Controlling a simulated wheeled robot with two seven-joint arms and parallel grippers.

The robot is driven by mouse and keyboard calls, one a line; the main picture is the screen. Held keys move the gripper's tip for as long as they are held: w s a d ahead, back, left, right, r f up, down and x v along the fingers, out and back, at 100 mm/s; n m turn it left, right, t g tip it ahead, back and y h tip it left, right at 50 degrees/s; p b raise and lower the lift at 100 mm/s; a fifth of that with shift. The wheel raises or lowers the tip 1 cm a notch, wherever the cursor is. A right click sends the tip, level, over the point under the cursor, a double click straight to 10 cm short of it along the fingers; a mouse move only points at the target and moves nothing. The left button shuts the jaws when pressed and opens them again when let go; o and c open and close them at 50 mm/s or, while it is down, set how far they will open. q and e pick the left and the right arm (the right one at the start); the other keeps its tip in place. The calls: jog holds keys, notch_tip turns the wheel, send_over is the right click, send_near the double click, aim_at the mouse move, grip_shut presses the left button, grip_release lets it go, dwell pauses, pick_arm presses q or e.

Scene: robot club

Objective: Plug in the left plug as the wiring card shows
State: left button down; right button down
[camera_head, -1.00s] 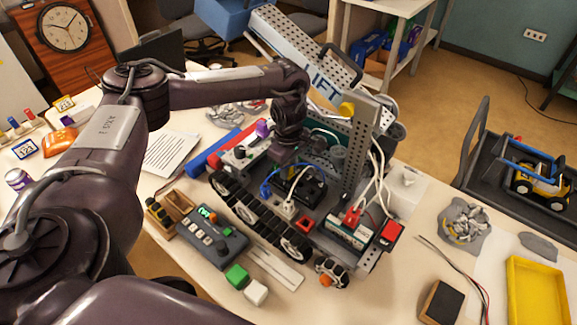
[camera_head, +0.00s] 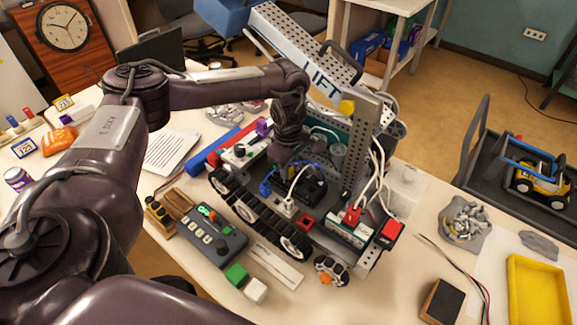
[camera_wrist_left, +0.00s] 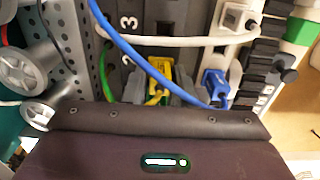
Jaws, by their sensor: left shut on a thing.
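My left gripper (camera_head: 283,165) reaches down into the tracked robot (camera_head: 262,222). In the left wrist view its grey fingers (camera_wrist_left: 160,88) are shut on a yellow plug (camera_wrist_left: 160,70) with a green-yellow cable. Beside it is a block with printed numbers 3 and 2 and a dark socket (camera_wrist_left: 176,18); whether the plug touches a socket I cannot tell. A blue plug (camera_wrist_left: 215,84), also in the head view (camera_head: 265,188), sits to the right. A white plug (camera_wrist_left: 235,18), also in the head view (camera_head: 286,207), has its cable crossing above. I cannot make out a wiring card. My right gripper is out of view.
The perforated lift mast (camera_head: 358,140) stands close right of the gripper. A grey control box (camera_head: 212,238) and green block (camera_head: 236,274) lie in front of the tracks. A yellow tray (camera_head: 537,290) is at the right. Blue and white cables loop near the fingers.

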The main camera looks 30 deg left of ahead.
pick_arm(q)
jog(key=shift+s+f, duration=0.1)
jog(key=shift+f, duration=0.05)
dwell(0.3)
jog(key=c, duration=1.1)
grip_release()
jog(key=shift+r, duration=0.2)
jog(key=shift+r+p, duration=2.25)
jog(key=shift+r, duration=0.65)
